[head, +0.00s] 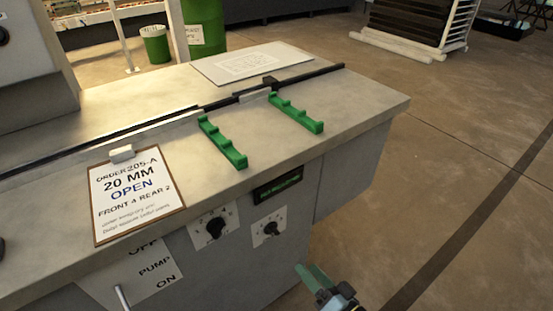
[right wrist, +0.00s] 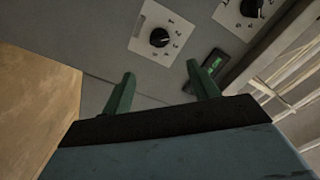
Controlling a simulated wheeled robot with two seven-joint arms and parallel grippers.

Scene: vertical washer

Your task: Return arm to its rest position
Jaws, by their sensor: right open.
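My right gripper (head: 318,280) is low at the bottom of the head view, in front of the washer's grey front panel (head: 335,185). In the right wrist view its two green fingers (right wrist: 161,88) stand apart with nothing between them. They point toward the panel, with a black dial (right wrist: 159,38) beyond them and no visible contact. My left gripper is not in view.
The washer top (head: 355,115) carries two green stepped racks (head: 222,143) (head: 296,113) and a clipboard order card (head: 132,190). The panel has two dials (head: 215,226) (head: 269,228) and a pump lever (head: 122,297). Open floor (head: 460,190) lies at right.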

